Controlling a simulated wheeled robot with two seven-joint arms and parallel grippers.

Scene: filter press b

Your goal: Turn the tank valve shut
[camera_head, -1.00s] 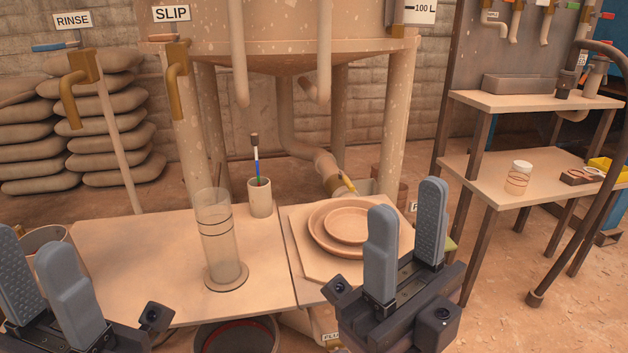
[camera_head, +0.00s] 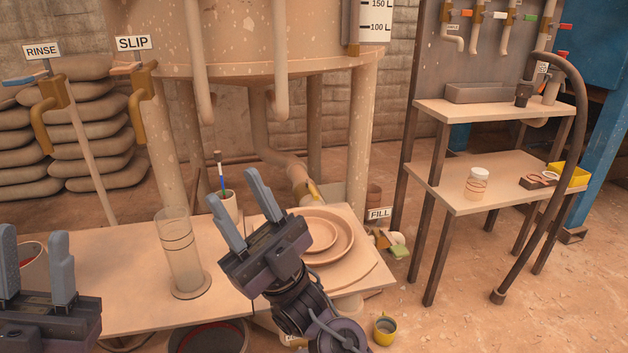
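The tank (camera_head: 235,65) stands on legs at the back, with a scale reading 150 and 100 L. My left gripper (camera_head: 32,238) is open and empty at the lower left edge, far from the fitting.
The table (camera_head: 130,262) holds a clear cylinder (camera_head: 181,255), a brush cup (camera_head: 223,206) and stacked dishes (camera_head: 338,238). SLIP (camera_head: 142,100) and RINSE (camera_head: 50,105) taps stand left. A FILL sign (camera_head: 380,213), a floor mug (camera_head: 384,330) and a shelf (camera_head: 490,190) are right.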

